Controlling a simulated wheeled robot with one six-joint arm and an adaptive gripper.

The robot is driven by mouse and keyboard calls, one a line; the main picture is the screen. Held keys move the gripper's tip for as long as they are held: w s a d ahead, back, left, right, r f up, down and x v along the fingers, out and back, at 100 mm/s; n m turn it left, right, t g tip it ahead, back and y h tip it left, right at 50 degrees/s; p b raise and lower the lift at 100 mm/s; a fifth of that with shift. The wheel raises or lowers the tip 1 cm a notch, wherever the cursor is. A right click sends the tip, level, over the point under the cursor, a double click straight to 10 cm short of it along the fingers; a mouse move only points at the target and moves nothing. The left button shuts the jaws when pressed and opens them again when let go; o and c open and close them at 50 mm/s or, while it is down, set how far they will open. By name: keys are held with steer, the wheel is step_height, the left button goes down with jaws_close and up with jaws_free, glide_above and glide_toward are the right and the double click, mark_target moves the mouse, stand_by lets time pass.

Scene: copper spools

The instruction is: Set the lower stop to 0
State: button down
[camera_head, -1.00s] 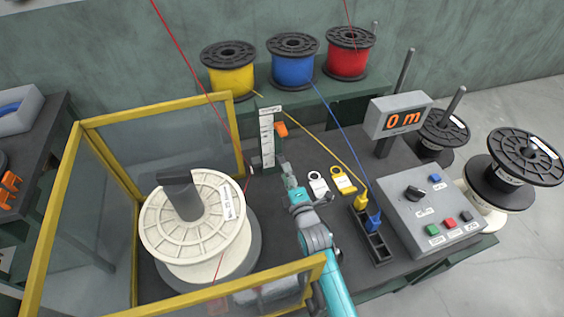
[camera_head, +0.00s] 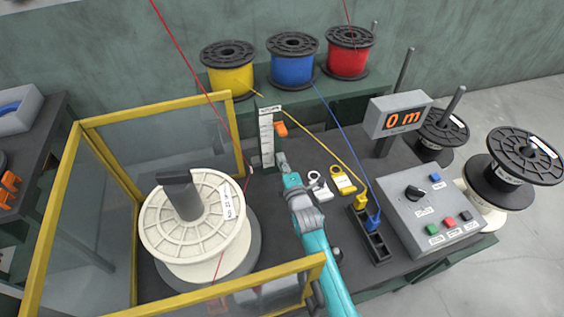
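An upright post with a white marked scale (camera_head: 266,138) stands at the back of the bench. One orange stop (camera_head: 281,129) sits on its right side, near the upper part of the scale. I see no second stop clearly; the lower right part of the post is close behind my gripper. My gripper (camera_head: 282,161) is small and dark at the end of my teal arm, just right of the post's lower part and below the orange stop. Its fingers are too small to tell whether they are open or shut, or whether they touch anything.
A large white spool (camera_head: 205,232) stands left inside a yellow-framed guard (camera_head: 160,112). White (camera_head: 316,179) and yellow (camera_head: 342,180) tags lie right of my arm.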

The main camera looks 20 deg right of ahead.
steer(key=shift+f, duration=1.9)
steer(key=c, duration=1.1)
jaws_free()
steer(key=s, duration=1.2)
